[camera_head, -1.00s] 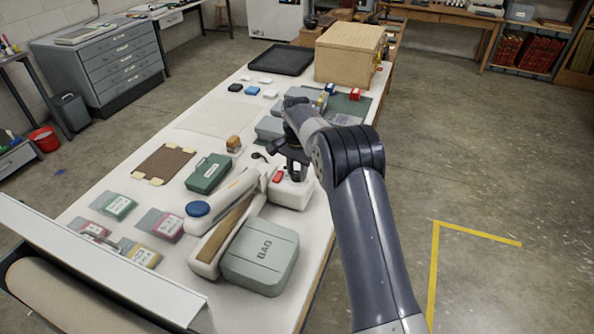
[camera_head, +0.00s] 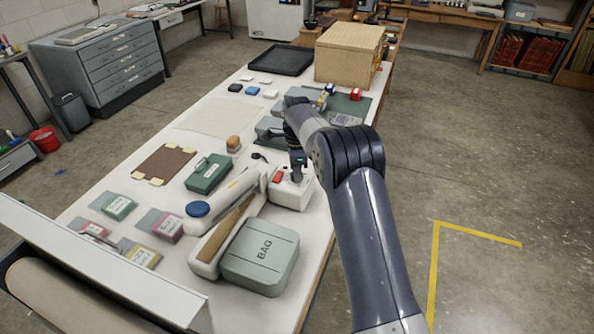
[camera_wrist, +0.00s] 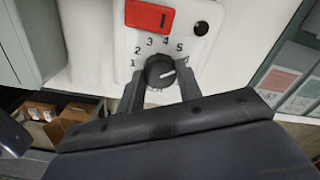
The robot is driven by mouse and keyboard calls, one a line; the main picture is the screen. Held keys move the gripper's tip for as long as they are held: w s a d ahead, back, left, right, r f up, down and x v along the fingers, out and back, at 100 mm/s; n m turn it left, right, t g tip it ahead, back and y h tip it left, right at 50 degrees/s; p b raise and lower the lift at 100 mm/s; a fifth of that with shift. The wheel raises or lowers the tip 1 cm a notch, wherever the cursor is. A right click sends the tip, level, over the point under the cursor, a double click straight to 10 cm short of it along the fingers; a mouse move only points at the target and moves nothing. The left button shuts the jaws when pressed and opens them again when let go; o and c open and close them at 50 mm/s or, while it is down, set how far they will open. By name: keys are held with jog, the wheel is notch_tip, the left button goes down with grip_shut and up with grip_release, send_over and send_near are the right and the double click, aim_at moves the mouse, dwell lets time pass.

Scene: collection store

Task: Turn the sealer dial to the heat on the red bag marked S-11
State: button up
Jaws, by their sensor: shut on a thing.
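The heat sealer (camera_head: 291,195) is a long white device on the table with a red switch. In the wrist view its black dial (camera_wrist: 159,68) sits inside an arc of numbers; 1 to 5 are readable, and a mark further right is partly covered. The dial's white line points right and slightly up, past the 5. My gripper (camera_wrist: 160,84) is shut on the dial, one finger on each side; it also shows in the head view (camera_head: 298,172) over the sealer's end. Two reddish bags (camera_head: 167,226) lie at the front left; their markings are too small to read.
A grey box marked BAG (camera_head: 261,257) stands beside the sealer. A green case (camera_head: 208,174), green bag (camera_head: 119,207) and yellow bag (camera_head: 141,256) lie left. The red switch (camera_wrist: 150,17) is just beyond the dial. A wooden box (camera_head: 348,54) stands far back.

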jog(key=shift+r+m, duration=0.1)
jog(key=shift+m, duration=0.5)
jog(key=o, duration=1)
jog(key=shift+c, duration=0.2)
notch_tip(320, 180, up, 11)
jog(key=b, duration=0.1)
jog(key=shift+f, duration=0.25)
notch_tip(320, 180, down, 11)
jog(key=shift+r+p, duration=0.15)
jog(key=shift+p, duration=0.35)
jog(key=shift+r, duration=0.1)
